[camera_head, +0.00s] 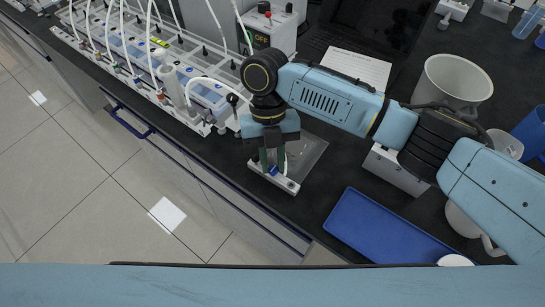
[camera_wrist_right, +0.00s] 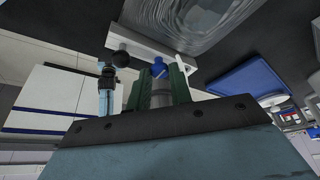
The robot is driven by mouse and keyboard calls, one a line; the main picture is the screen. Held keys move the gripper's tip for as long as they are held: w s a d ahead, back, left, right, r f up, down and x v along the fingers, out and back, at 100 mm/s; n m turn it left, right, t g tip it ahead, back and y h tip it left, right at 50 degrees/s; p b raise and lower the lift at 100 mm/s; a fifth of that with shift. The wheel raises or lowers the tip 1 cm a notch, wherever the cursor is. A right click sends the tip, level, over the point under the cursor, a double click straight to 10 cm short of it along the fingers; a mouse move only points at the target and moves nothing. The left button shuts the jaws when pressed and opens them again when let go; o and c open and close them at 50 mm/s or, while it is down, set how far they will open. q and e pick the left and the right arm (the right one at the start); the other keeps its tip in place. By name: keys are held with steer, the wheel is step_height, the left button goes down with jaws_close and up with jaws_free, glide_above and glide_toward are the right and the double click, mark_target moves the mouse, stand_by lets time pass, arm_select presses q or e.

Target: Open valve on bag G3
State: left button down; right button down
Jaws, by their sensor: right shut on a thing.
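A clear flat gas bag (camera_head: 308,152) lies on the dark bench, with a white bar (camera_head: 287,184) along its front edge. I cannot read a label on it. A small blue valve (camera_head: 273,170) sits at the bar; in the right wrist view the blue valve (camera_wrist_right: 159,68) shows between the fingertips. My right gripper (camera_head: 271,167) points down over the bar, its green fingers shut on the valve and partly hiding it. In the right wrist view the bag (camera_wrist_right: 190,18) lies beyond the bar. My left gripper is not in view.
A rack (camera_head: 125,50) with several bags and white tubes stands to the left. A control box (camera_head: 268,32) marked OFF is behind. A blue tray (camera_head: 385,228), a white bucket (camera_head: 453,80) and a paper sheet (camera_head: 349,66) lie to the right. The bench edge is close in front.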

steer(key=c, duration=1.3)
jaws_free()
steer(key=shift+o, duration=0.2)
steer(key=d+v, duration=0.1)
steer(key=v, duration=1.2)
steer(key=shift+a+r+p, duration=0.25)
steer(key=shift+a+p, duration=0.15)
steer(key=shift+a, duration=0.1)
steer(key=shift+s, duration=0.1)
